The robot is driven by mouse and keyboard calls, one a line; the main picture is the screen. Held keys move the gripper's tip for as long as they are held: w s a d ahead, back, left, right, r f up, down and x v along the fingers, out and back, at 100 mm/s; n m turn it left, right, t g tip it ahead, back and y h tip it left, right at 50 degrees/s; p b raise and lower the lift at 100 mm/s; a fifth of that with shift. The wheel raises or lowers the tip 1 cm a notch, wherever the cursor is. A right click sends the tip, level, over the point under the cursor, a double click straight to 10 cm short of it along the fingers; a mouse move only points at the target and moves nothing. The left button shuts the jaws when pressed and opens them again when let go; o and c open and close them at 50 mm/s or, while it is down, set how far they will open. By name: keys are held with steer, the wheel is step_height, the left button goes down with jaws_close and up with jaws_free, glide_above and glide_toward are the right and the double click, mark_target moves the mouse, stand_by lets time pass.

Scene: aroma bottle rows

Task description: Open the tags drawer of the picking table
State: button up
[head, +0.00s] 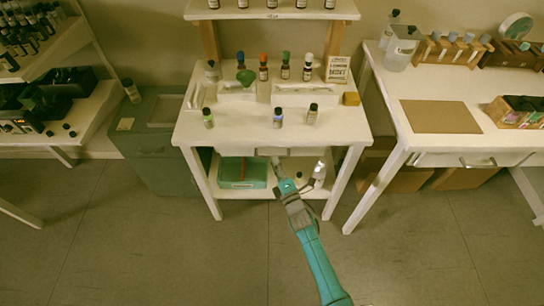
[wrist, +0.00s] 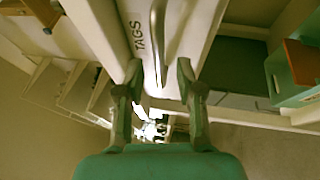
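The picking table (head: 240,135) stands in the middle of the head view. In the wrist view, the white tags drawer (wrist: 122,28) shows its front lettered "TAGS". Its metal bar handle (wrist: 157,40) runs between my two fingertips. My gripper (wrist: 158,75) is open, one finger on each side of the handle; I cannot tell whether either finger touches it. In the head view, my gripper (head: 277,163) is just below the front edge of the tabletop, at the drawer. The drawer looks shut, and my gripper partly hides it there.
Small bottles (head: 278,117) stand along the tabletop front. A green box (head: 243,172) sits on the lower shelf, left of my gripper, and a white bottle (head: 320,170) to its right. A grey cabinet (head: 150,150) stands left. The floor in front is clear.

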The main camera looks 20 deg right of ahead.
steer(key=shift+x, duration=1.7)
jaws_close()
